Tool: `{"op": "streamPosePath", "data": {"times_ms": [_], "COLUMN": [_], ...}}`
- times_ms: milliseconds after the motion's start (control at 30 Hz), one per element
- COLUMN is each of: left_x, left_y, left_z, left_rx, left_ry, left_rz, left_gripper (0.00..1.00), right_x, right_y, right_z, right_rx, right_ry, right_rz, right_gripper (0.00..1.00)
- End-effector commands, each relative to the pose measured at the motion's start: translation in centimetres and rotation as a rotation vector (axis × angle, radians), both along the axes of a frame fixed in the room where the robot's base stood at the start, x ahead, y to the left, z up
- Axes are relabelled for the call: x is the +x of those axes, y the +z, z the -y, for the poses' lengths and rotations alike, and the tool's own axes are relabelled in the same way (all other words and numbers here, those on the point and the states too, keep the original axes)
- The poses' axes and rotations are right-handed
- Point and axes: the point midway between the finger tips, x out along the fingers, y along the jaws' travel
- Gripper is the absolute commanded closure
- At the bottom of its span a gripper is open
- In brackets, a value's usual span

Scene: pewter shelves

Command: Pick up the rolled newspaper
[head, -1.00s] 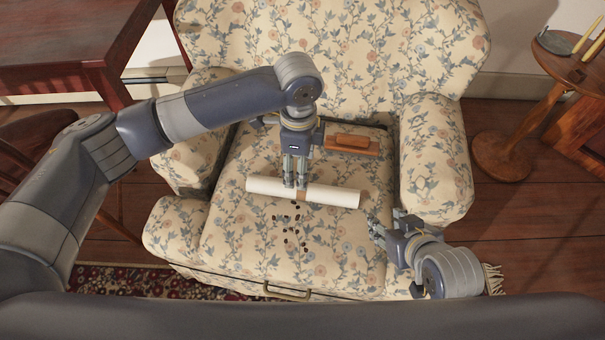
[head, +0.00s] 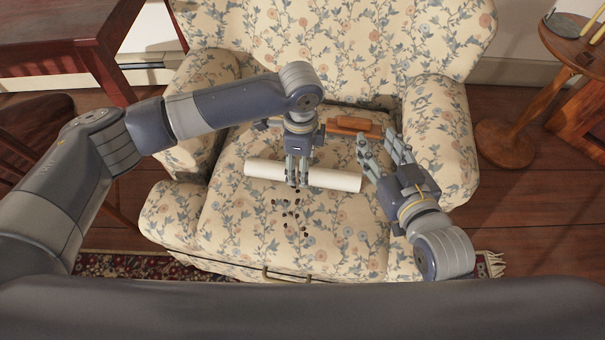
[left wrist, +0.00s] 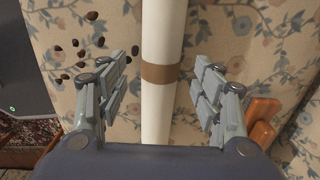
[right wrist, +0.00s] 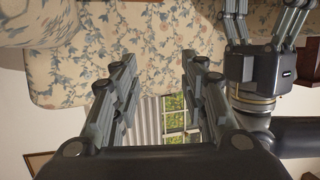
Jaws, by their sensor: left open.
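The rolled newspaper (head: 335,180) is a long white roll lying across the armchair seat. Its brown band (left wrist: 160,74) shows in the left wrist view. My left gripper (head: 297,181) points down over the roll's middle. Its fingers (left wrist: 160,90) are open, one on each side of the roll, with gaps visible between them and the paper. My right gripper (head: 381,148) is open and empty, beyond the roll's right end and near the right armrest. In the right wrist view its fingers (right wrist: 160,75) are wide apart with nothing between them.
A brown wooden object (head: 353,125) lies on the seat behind the roll. Several small dark bits (head: 290,212) are scattered in front of it. The floral armchair (head: 335,50) has raised armrests and a back. A small round table (head: 572,50) stands right, a dark red table (head: 65,45) left.

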Motion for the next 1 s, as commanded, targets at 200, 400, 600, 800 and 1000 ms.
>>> {"op": "streamPosePath", "data": {"times_ms": [200,400,600,800,1000], "left_x": [0.0,0.0,0.0,0.0,0.0], "left_y": [-1.8,-3.4,-3.9,-3.9,-3.9], "left_z": [0.3,0.4,0.4,0.3,0.3], "left_rx": [0.001,0.000,0.000,0.000,-0.001], "left_ry": [0.001,0.001,0.001,0.001,0.001], "left_rz": [0.000,0.001,0.002,0.002,0.002], "left_gripper": [0.40,0.40,0.40,0.40,0.78], "right_x": [1.1,1.2,1.1,1.1,1.1], "right_y": [3.7,7.0,8.5,8.7,8.6], "right_z": [-0.9,-1.4,-1.5,-1.5,-1.5], "right_rx": [0.049,0.092,0.109,0.110,0.110], "right_ry": [0.013,0.023,0.027,0.027,0.027], "right_rz": [0.199,0.359,0.430,0.434,0.433], "right_gripper": [0.60,0.60,0.60,0.60,0.60]}}
